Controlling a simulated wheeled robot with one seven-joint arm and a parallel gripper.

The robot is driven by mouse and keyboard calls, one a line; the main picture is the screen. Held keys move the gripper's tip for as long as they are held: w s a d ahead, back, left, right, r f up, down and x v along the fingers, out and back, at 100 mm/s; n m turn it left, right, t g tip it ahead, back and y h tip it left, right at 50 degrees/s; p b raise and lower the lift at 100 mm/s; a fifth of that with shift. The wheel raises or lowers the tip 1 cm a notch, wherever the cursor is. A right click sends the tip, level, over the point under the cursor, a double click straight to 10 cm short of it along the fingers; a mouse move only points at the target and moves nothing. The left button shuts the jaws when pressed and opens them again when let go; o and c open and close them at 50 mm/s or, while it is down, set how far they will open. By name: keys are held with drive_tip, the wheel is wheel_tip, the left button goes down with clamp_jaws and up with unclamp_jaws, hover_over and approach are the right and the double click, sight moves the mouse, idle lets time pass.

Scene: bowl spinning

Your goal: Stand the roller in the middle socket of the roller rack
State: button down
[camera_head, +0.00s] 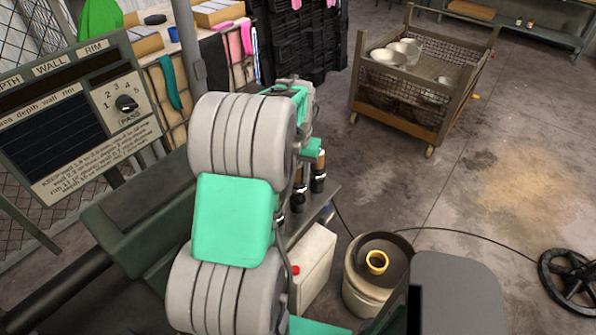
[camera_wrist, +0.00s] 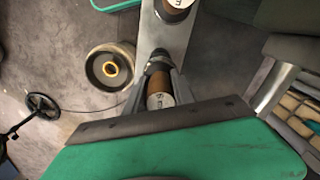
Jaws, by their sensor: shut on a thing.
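In the wrist view my gripper (camera_wrist: 159,74) is shut on a brown roller (camera_wrist: 158,87), with a finger on each side. The roller's pale, lettered end (camera_wrist: 161,101) faces the camera. Its far end meets a dark collar-like part at the fingertips; I cannot tell whether it is seated in a socket. The grey roller rack (camera_wrist: 152,38) runs beyond the fingertips. Another roller (camera_wrist: 177,8) with a pale lettered end stands on it at the top edge. In the head view my arm hides most of the rack, and brown-and-dark rollers (camera_head: 318,172) show just right of it.
A round bin (camera_head: 372,300) with a yellow ring inside stands right of the rack, beside a white container (camera_head: 312,262). A wheeled mesh cart (camera_head: 400,120) with bowls stands behind. A handwheel (camera_head: 568,282) is at far right. A gauge panel (camera_head: 75,125) is at left. Floor between is open.

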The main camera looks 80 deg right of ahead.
sight(299, 166)
drive_tip(key=shift+d+f, duration=0.1)
drive_tip(key=shift+f, duration=0.65)
drive_tip(key=shift+f+b, duration=0.4)
drive_tip(key=shift+b, duration=0.05)
drive_tip(key=c, duration=1)
unclamp_jaws()
drive_tip(key=shift+o, duration=0.2)
drive_tip(key=shift+f, duration=0.1)
wheel_tip(299, 166, up, 8)
drive_tip(key=shift+f+b, duration=0.1)
drive_tip(key=shift+b, duration=0.5)
drive_tip(key=shift+s, duration=0.15)
